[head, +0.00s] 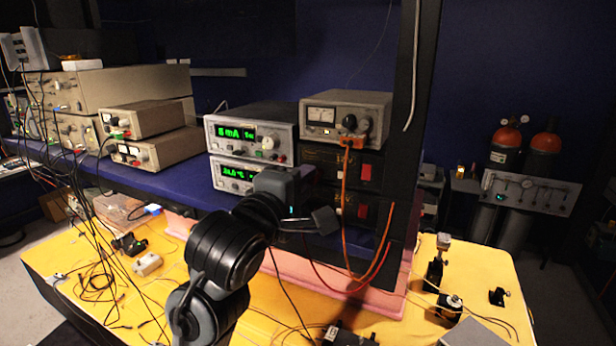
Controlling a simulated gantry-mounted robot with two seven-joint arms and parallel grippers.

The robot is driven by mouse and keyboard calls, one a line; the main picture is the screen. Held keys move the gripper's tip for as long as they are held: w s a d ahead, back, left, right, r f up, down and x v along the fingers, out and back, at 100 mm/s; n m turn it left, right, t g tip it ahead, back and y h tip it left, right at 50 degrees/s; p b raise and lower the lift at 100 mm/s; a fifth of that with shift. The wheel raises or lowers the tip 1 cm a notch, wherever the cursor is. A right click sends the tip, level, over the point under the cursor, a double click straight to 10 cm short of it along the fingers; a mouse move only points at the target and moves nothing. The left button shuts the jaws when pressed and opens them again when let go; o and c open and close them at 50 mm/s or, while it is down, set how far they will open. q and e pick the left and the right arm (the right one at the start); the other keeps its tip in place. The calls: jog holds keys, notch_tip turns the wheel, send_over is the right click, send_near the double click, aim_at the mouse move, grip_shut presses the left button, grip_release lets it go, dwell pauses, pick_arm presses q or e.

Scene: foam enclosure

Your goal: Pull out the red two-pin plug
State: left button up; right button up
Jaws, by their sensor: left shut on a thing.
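My left gripper (300,205) is in front of the stacked instruments, at the right end of the digital supply (234,175) with green digits. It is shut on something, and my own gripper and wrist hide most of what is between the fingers. A red lead (318,276) comes down from beside the gripper and loops to the right, which fits the red two-pin plug being in the jaws. The plug itself cannot be made out clearly. Whether its pins are still in a socket is hidden. My right gripper is not in view.
A small meter unit (322,115) with an orange lead (344,200) stands on dark boxes (330,162). A dark post (415,120) rises on their right. Beige instruments (150,118) and many loose cables are on the left. The yellow bench (270,320) holds small parts.

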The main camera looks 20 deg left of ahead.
pick_arm(q)
grip_shut()
jog(key=shift+s, duration=0.15)
jog(key=shift+s+a, duration=0.15)
jog(key=shift+s, duration=1.25)
jog(key=shift+s+a, duration=0.15)
jog(key=shift+s, duration=1.25)
